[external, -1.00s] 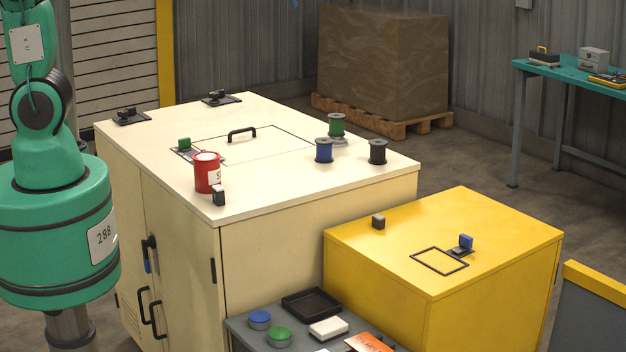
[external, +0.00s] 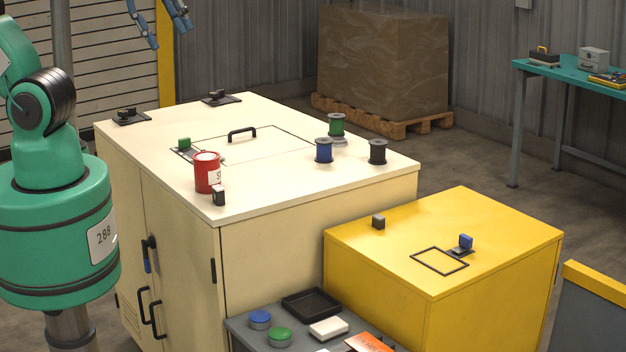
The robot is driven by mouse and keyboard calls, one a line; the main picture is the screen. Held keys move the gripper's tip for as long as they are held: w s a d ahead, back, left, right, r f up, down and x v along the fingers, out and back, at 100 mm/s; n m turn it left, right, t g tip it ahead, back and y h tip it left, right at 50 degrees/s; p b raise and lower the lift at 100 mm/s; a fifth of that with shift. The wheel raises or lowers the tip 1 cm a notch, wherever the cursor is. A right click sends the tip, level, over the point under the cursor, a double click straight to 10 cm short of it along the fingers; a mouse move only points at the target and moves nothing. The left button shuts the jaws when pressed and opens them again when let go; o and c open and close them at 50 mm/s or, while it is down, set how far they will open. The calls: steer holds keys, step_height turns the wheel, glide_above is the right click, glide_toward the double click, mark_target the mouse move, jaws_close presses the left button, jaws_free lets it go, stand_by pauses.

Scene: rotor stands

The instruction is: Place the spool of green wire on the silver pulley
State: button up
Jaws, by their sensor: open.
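The spool of green wire (external: 336,124) stands upright towards the back right of the cream cabinet top. A silver disc (external: 340,140), which looks like the pulley, shows directly under it. The spool appears to rest on the disc, but its lower side hides most of the disc and the exact contact. My gripper (external: 172,37) is open and empty at the top left, high above the back of the cabinet and well away from the spool.
A blue spool (external: 324,150) and a black spool (external: 377,151) stand close to the green one. A red can (external: 207,172) and a black hatch handle (external: 242,133) also rise from the cabinet top (external: 285,185). A yellow cabinet (external: 400,275) stands at the front right.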

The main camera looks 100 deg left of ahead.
steer(key=shift+s+d+f+m, duration=0.3)
steer(key=shift+s+f, duration=0.1)
steer(key=shift+s, duration=0.2)
steer(key=shift+s+d+f+m, duration=0.2)
steer(key=shift+s+d+f, duration=0.15)
steer(key=shift+s, duration=0.25)
steer(key=shift+f, duration=0.1)
step_height(320, 180, down, 13)
steer(key=b, duration=1.3)
steer(key=shift+f, duration=0.15)
